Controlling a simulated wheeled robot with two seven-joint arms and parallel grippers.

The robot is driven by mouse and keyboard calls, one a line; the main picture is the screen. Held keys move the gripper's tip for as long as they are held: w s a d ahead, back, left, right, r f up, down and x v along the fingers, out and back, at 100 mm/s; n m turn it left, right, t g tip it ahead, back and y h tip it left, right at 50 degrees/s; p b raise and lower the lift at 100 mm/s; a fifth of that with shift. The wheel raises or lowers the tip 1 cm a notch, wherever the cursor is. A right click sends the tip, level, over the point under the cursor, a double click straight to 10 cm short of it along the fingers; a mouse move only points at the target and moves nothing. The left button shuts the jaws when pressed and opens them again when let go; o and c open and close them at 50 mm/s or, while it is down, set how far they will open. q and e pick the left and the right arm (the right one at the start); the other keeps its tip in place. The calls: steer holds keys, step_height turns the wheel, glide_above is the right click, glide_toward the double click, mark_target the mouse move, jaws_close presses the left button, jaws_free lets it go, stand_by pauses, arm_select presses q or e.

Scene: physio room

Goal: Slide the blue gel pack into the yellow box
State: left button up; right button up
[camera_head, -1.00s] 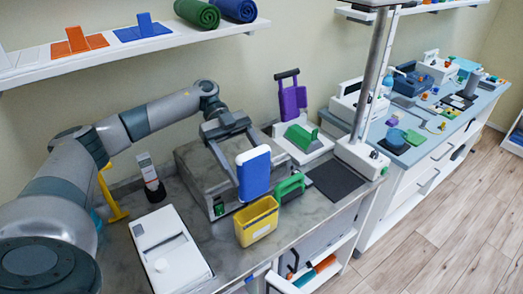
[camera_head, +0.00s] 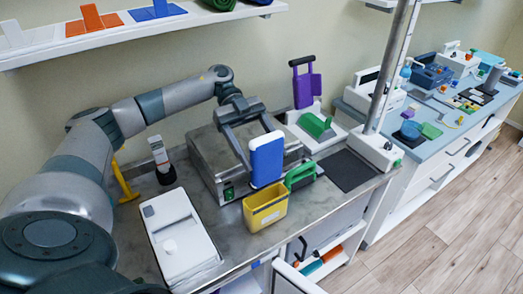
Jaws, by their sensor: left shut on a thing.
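The blue gel pack (camera_head: 266,161) is a blue slab with a white edge, held upright. My left gripper (camera_head: 262,138) is shut on its upper part. The yellow box (camera_head: 265,211) is an open-topped bin on the grey counter, near its front edge. The pack is above the back part of the box opening. Its lower end is close to the rim, and I cannot tell whether it has entered. My right gripper is out of view.
A green handled thing (camera_head: 301,176) stands just right of the box. A grey metal case (camera_head: 207,158) is behind it, and a white lidded unit (camera_head: 178,236) lies to the left. A post on a white base (camera_head: 376,149) rises at the right.

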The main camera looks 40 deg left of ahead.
arm_select(q)
steer(key=shift+f+b, duration=1.9)
steer(key=shift+f, duration=0.45)
steer(key=shift+p, duration=0.65)
stand_by(0.5)
steer(key=shift+f+b, duration=1.15)
steer(key=shift+f, duration=1.55)
stand_by(1.3)
steer(key=o, duration=1.4)
steer(key=shift+c, duration=0.2)
